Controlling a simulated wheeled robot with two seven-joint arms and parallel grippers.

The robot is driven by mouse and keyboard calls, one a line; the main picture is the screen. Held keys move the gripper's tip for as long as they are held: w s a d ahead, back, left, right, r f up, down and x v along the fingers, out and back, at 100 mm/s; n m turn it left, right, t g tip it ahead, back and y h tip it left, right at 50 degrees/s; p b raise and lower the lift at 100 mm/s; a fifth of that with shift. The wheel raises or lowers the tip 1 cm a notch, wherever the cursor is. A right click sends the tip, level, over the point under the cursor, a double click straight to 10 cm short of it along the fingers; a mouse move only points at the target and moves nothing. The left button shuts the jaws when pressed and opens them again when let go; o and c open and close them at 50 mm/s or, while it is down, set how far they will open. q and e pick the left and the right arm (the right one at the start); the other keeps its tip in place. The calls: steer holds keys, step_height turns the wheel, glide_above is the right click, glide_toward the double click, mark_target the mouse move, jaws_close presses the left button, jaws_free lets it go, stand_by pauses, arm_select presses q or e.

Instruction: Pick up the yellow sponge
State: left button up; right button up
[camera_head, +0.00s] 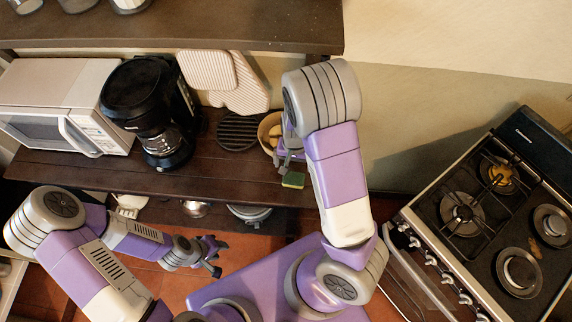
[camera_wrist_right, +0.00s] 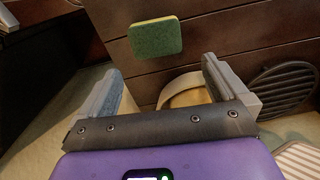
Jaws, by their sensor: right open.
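The sponge (camera_head: 293,180) lies on the dark wooden shelf near its right end and front edge. In the right wrist view the sponge (camera_wrist_right: 155,37) shows a green face with a thin yellow edge, ahead of the fingers and slightly above the gap between them. My right gripper (camera_wrist_right: 162,85) is open and empty, apart from the sponge. In the head view the right gripper (camera_head: 284,158) is partly hidden by its own arm, just behind the sponge. My left gripper (camera_head: 213,257) hangs low, in front of the shelf and away from the sponge; its fingers look apart.
A bowl (camera_head: 266,128) stands close behind the right gripper, beside a round black trivet (camera_head: 238,131). A coffee maker (camera_head: 160,140) and a microwave (camera_head: 55,88) stand further left. An upper shelf (camera_head: 180,30) overhangs the back. A stove (camera_head: 490,215) is at right.

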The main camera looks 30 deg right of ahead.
mark_target(294, 178)
steer(key=f, duration=0.2)
steer(key=s+f+b, duration=0.1)
steer(key=f, duration=0.4)
steer(key=shift+s+a+f, duration=0.1)
steer(key=shift+s+a, duration=0.1)
steer(key=shift+s, duration=0.05)
steer(key=shift+c, duration=0.2)
steer(key=c, duration=0.9)
